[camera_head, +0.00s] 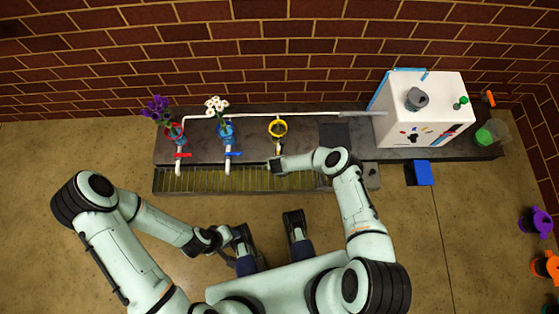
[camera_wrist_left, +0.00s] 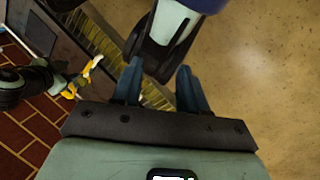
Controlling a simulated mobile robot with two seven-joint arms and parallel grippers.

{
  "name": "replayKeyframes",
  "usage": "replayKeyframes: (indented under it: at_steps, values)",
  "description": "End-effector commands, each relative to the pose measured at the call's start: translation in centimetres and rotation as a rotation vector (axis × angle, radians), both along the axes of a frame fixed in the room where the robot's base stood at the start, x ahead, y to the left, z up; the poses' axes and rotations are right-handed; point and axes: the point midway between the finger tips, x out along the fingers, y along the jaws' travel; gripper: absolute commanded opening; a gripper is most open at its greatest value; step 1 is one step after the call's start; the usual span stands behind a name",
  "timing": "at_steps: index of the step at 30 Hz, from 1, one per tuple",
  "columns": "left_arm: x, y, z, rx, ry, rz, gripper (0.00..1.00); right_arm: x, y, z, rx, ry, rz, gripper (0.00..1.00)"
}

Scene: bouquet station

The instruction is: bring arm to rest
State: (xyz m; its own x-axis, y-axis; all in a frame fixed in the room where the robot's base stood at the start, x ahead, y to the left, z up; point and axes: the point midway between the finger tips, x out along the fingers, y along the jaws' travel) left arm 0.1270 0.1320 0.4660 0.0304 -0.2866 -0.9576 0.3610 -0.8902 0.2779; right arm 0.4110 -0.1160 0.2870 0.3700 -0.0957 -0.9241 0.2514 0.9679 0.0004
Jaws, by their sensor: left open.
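My left gripper (camera_head: 229,244) is low in front of the counter, close to my own base. In the left wrist view its two blue fingers (camera_wrist_left: 160,86) stand apart with nothing between them. My left arm is bent, with its elbow out to the left. My right gripper (camera_head: 276,165) is over the counter's front edge, just below the yellow ring (camera_head: 278,128) and its tap. Its fingers are too small to tell whether they are open or shut.
The dark counter (camera_head: 200,153) has a grated front trough (camera_head: 215,181). Purple flowers (camera_head: 157,108) and white flowers (camera_head: 216,105) stand at the red and blue holders. A white box (camera_head: 425,105) stands at right. The floor left of the counter is clear.

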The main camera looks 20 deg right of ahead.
Motion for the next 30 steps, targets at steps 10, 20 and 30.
replayKeyframes:
  at_steps: [10,20,30]
  values:
    - [-1.3,-0.5,0.9,-0.016,0.035,-0.014,0.43,-0.6,0.1,1.2,-0.001,0.0,-0.001,0.46]
    - [-1.2,-0.5,0.9,-0.015,0.034,-0.014,0.43,-0.6,0.1,1.2,-0.001,0.0,0.0,0.46]
    - [-1.8,-0.6,4.1,-0.02,0.054,-0.02,0.43,0.1,0.1,5.2,0.0,-0.012,-0.001,0.46]
